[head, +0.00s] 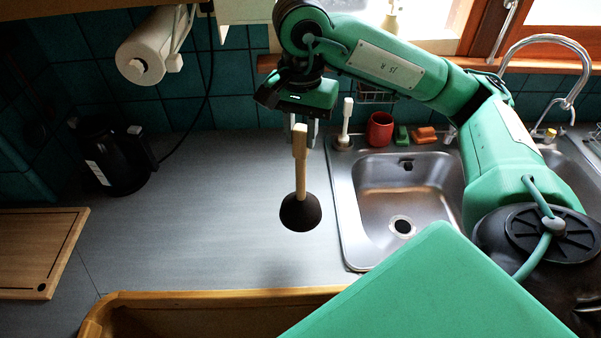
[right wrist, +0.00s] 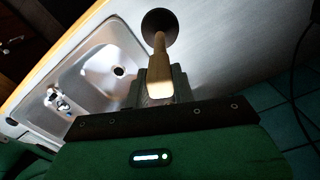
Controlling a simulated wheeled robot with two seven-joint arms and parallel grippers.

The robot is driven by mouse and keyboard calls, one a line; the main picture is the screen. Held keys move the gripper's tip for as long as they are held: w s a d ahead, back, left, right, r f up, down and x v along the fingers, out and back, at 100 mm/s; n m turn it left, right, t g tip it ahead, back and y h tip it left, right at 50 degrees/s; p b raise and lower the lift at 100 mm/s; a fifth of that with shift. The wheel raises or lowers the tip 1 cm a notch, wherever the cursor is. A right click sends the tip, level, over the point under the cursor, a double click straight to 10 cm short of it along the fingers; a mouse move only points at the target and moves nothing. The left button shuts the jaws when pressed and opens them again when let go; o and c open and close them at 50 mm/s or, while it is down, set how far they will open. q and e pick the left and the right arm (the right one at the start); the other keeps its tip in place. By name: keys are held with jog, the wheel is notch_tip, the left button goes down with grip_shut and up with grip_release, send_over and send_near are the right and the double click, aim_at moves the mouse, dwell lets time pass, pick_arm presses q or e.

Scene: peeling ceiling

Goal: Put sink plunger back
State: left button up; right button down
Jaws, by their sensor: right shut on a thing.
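The sink plunger (head: 300,205) has a pale wooden handle and a black rubber cup. My right gripper (head: 301,128) is shut on the upper part of its handle. The plunger hangs nearly upright, cup down, over the grey counter left of the sink; I cannot tell whether the cup touches the counter. In the right wrist view the plunger (right wrist: 160,55) extends away from my right gripper (right wrist: 160,85), with the cup at the far end. The steel sink (head: 400,190) is right of the plunger. My left gripper is not in view.
A red cup (head: 380,129), a white-handled brush (head: 345,125) and sponges (head: 423,135) stand behind the sink. A black kettle (head: 110,155) and a cutting board (head: 35,250) are at left. A paper towel roll (head: 155,45) hangs above. The counter's middle (head: 200,220) is clear.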

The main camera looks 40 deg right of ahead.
aim_at(301, 176)
notch_tip(301, 176, down, 7)
jog(key=shift+r+p, duration=0.2)
jog(key=shift+p, duration=0.5)
jog(key=shift+f+p, duration=0.7)
jog(key=shift+f, duration=1.7)
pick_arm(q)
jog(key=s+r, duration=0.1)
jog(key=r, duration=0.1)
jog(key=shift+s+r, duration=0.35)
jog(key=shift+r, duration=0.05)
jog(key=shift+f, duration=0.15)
pick_arm(e)
jog(key=shift+f, duration=0.1)
jog(key=shift+f, duration=0.1)
jog(key=c, duration=1.2)
grip_release()
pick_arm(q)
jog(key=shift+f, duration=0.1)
pick_arm(e)
jog(key=shift+o, duration=0.2)
